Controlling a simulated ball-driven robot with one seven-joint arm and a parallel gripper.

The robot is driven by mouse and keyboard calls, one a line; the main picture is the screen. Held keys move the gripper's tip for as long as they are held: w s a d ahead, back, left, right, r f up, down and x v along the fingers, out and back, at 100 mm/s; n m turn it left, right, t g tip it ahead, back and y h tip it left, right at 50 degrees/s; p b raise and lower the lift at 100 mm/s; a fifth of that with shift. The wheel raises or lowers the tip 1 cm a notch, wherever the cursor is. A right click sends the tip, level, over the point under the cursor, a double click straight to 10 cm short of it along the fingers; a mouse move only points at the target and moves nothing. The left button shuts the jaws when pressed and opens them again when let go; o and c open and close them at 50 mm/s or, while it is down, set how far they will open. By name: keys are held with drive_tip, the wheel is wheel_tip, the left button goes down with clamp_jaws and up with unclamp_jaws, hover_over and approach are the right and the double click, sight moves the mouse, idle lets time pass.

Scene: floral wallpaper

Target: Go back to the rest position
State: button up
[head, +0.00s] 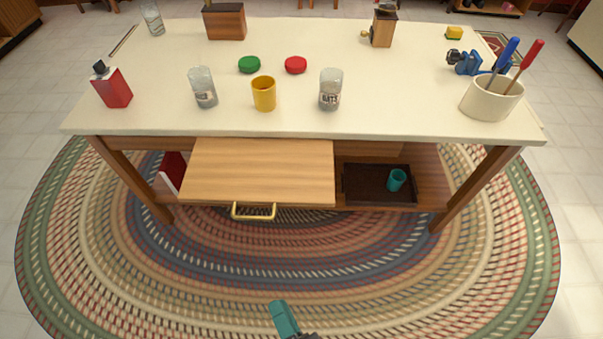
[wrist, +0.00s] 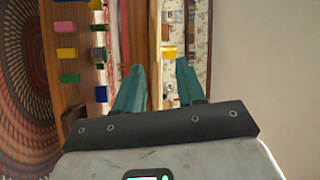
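My gripper (head: 285,318) shows at the bottom middle of the head view, over the braided rug and well short of the table. Only one teal finger and a little dark mount show there. In the wrist view my gripper (wrist: 160,70) has its two teal fingers apart with nothing held between them. The wrist view is turned sideways, with the table and its small things in the distance beyond the fingers.
The cream-topped table (head: 430,122) holds several cups, jars and tools. Below its top, a wooden panel (head: 260,170) with a brass handle (head: 253,212) juts forward. A dark tray (head: 360,185) with a teal cup (head: 397,180) sits on the shelf. The rug (head: 200,270) in front is clear.

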drive_tip(key=w+d+n+g+h+p, duration=0.25)
drive_tip(key=w+d+n+g, duration=0.35)
drive_tip(key=d+n+g, duration=0.4)
drive_tip(key=s+d+r+g+h, duration=0.2)
drive_tip(key=s+d, duration=0.4)
drive_tip(key=d, duration=0.4)
drive_tip(key=s+d+r+g+h, duration=0.2)
drive_tip(key=s+d+g+h, duration=0.2)
drive_tip(key=d, duration=0.7)
drive_tip(key=s, duration=0.2)
drive_tip(key=shift+s+d+r+h, duration=0.15)
drive_tip(key=shift+s+r+h, duration=0.15)
drive_tip(key=shift+r+h, duration=0.05)
